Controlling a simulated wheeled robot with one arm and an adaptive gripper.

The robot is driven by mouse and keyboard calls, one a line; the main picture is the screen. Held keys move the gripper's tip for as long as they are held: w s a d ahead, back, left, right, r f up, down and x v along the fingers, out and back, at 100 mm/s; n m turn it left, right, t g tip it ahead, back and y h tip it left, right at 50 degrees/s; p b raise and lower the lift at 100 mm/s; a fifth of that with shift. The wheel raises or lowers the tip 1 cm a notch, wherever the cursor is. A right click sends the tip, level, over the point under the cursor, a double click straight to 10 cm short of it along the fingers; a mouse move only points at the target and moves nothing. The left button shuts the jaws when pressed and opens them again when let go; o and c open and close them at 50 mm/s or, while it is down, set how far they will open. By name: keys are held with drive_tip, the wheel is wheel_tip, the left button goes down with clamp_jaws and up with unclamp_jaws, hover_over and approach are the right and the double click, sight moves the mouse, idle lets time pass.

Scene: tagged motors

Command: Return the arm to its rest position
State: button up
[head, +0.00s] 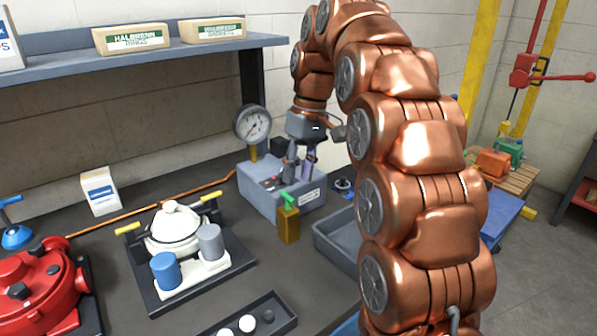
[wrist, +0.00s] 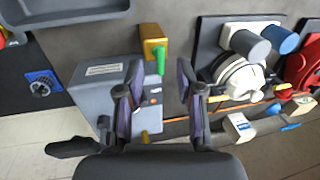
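My copper-coloured arm arches over the right half of the head view. My gripper (head: 300,165) hangs over a grey box (head: 268,203) with a dial gauge (head: 253,124) behind it. In the wrist view my gripper (wrist: 160,82) has its two dark fingers spread apart with nothing between the tips. The grey box (wrist: 95,90) lies under and left of the fingers there. A small yellow block with a green top (wrist: 153,40) shows just beyond the fingertips. In the head view this yellow block (head: 289,224) stands in front of the grey box.
A white motor (head: 172,231) with blue and grey cylinders sits on a dark tray. A red motor (head: 35,290) is at the far left. A shelf (head: 140,62) with boxes hangs above the bench. A grey bin (head: 338,240) stands beside my arm.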

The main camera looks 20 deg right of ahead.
idle(0.4)
drive_tip(key=s+a+f+m+p, duration=0.1)
drive_tip(key=s+f+p, duration=0.1)
drive_tip(key=s, duration=0.9)
drive_tip(key=s+f+m+h+p, duration=0.1)
drive_tip(key=s+f, duration=0.3)
drive_tip(key=s, duration=0.7)
drive_tip(key=s+a+f+m+g+h+p, duration=0.1)
drive_tip(key=s+f+p, duration=0.3)
drive_tip(key=s, duration=0.7)
drive_tip(key=shift+s+a+m, duration=0.15)
drive_tip(key=shift+a+m, duration=0.15)
drive_tip(key=shift+m, duration=0.1)
